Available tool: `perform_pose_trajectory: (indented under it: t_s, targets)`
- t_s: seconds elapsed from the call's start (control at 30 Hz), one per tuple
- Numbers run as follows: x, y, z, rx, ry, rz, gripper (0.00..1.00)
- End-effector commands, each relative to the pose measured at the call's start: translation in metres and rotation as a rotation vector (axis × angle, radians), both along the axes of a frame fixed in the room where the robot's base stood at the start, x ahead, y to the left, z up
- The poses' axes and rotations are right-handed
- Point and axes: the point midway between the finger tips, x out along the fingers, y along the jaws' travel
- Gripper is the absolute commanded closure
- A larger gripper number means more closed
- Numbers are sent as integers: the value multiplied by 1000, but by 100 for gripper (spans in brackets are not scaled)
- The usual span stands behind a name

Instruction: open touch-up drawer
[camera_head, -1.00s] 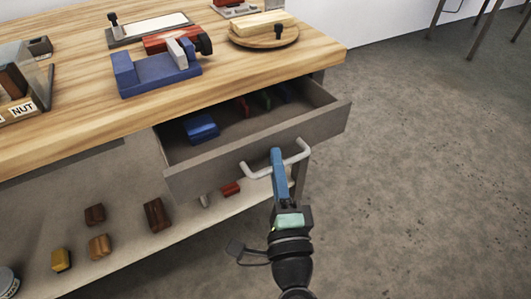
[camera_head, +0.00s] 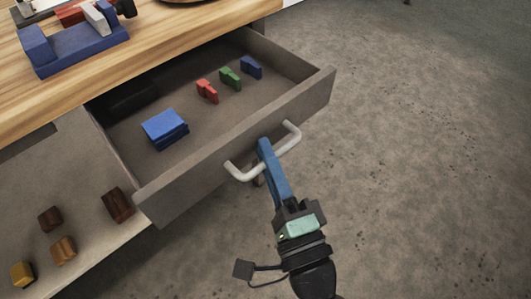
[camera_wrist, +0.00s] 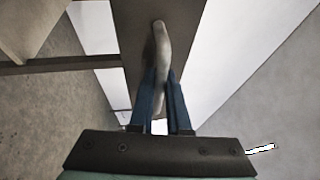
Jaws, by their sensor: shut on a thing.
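The grey drawer (camera_head: 240,152) stands pulled well out from under the wooden table, its inside showing. Its white bar handle (camera_head: 240,173) is on the front panel. My gripper (camera_head: 264,146) has its blue fingers shut on the middle of the handle. In the wrist view, the handle (camera_wrist: 161,45) runs between the two blue fingers (camera_wrist: 160,88). Inside the drawer lie a blue block (camera_head: 165,128) and small red (camera_head: 207,91), green (camera_head: 230,78) and dark blue (camera_head: 251,67) pieces. A dark thing (camera_head: 133,98) sits in shadow at the drawer's back left.
The wooden tabletop (camera_head: 170,52) above bears a blue fixture (camera_head: 75,48). A lower shelf (camera_head: 95,245) holds several brown blocks and a yellow one (camera_head: 22,273). The concrete floor (camera_head: 420,150) to the right is clear.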

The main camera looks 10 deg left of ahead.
Motion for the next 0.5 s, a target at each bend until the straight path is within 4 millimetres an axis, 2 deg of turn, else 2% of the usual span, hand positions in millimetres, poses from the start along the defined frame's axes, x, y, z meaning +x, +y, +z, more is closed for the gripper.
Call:
perform_pose_trajectory:
  t_s: [0.03, 0.07, 0.13, 0.5]
  targets:
    - [0, 0, -1, 0, 2, 1, 100]
    - [0, 0, -1, 0, 2, 1, 83]
    - [0, 0, -1, 0, 1, 1, 73]
    - [-4, -2, -2, -1, 2, -1, 73]
